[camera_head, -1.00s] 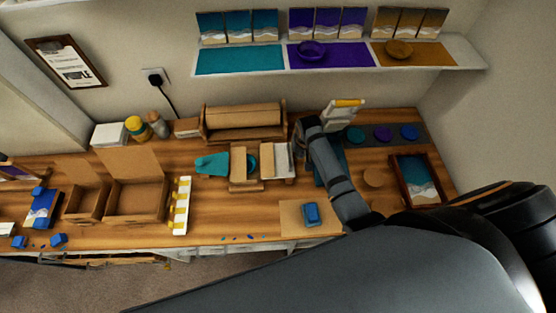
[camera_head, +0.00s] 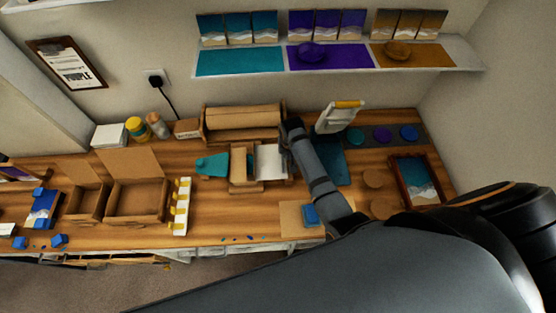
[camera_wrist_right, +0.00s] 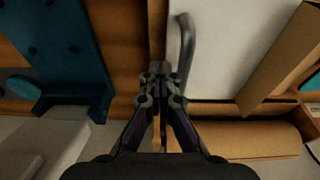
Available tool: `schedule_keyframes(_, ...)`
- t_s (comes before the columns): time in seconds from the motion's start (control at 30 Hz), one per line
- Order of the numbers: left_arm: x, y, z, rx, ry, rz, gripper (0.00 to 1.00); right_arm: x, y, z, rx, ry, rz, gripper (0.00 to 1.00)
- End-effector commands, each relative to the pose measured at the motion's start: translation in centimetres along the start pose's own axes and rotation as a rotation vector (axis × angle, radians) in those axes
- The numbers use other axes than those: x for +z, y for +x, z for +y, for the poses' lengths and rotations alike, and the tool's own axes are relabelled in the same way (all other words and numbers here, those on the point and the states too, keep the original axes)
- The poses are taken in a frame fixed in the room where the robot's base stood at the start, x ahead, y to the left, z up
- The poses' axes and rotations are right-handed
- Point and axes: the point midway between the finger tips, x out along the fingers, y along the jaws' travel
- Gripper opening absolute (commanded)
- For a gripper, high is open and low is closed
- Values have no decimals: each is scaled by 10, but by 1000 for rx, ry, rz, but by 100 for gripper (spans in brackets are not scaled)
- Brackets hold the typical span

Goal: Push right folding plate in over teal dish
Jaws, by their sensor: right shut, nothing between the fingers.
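The right folding plate (camera_head: 271,161) is the pale flat panel on the right of the wooden folding stand. It fills the upper middle of the right wrist view (camera_wrist_right: 225,50), with a grey bar handle (camera_wrist_right: 187,45) along its left edge. A brown panel (camera_wrist_right: 285,55) lies beside it. The teal dish is mostly covered; a teal sliver shows at the right edge of the wrist view (camera_wrist_right: 314,82). My right gripper (camera_wrist_right: 160,70) is shut and empty, close beside the handle on its outer side; contact cannot be told. My left gripper is not in view.
Cardboard boxes (camera_head: 135,200) and a white-yellow strip (camera_head: 181,207) are to the left.

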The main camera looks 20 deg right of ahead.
Motion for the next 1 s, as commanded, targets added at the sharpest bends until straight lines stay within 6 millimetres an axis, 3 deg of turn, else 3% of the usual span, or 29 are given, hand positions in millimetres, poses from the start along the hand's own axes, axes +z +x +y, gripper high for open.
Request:
schedule_keyframes(0.73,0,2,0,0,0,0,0,0,0,-47,-5,0,-1,0)
schedule_keyframes(1.0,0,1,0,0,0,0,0,0,0,-45,-3,1,0,0)
